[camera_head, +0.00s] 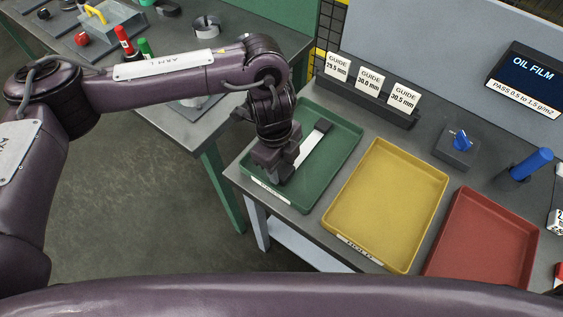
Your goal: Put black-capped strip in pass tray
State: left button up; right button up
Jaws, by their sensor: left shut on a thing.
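The black-capped strip (314,145) is a flat silvery bar with a dark cap at its far end. It lies at a slant within the green tray (347,150), in the head view's middle. My left gripper (285,173) is shut on the strip's near end, low over the tray. Whether the strip touches the tray floor is hard to tell. The gripper hides the strip's near end. The green tray's front label is too small to read. My right gripper is not in view.
An empty yellow tray (390,205) and an empty red tray (484,245) stand to the right. Behind are a rack of guide cards (369,93), a blue-knobbed box (457,147) and a blue-handled tool (530,164). A second bench (135,95) with tools stands at left.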

pick_arm(q)
jog(key=shift+f, duration=0.2)
jog(key=o, duration=1.1)
jog(key=r, duration=0.5)
jog(key=r+b, duration=0.1)
jog(key=r, duration=0.1)
jog(key=shift+w+a+r, duration=0.35)
